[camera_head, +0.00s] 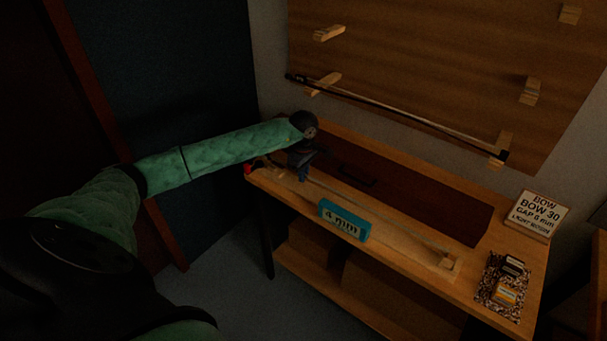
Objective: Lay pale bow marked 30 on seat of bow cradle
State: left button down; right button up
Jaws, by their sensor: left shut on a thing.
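My left gripper (303,175) is low over the left part of the bench, pointing down, shut on what looks like the pale bow. The pale bow (385,215) shows as a thin light line running from the gripper to the right along the bench front. Its number is too small to read, and the gripper hides part of it. A small pale wooden block (447,263) at the line's right end may be part of the bow cradle. I cannot tell whether the bow touches it. My right gripper is not in view.
A dark bow (400,115) rests on wall pegs. A blue block marked 4 mm (343,220) stands at the bench's front edge. The brown mat (430,196) is mostly clear.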

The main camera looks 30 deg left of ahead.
pick_arm(q)
jog(key=shift+f+b, duration=0.35)
jog(key=shift+b, duration=0.15)
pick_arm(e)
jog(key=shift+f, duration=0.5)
pick_arm(q)
jog(key=c, duration=1.5)
grip_release()
jog(key=shift+o, duration=0.2)
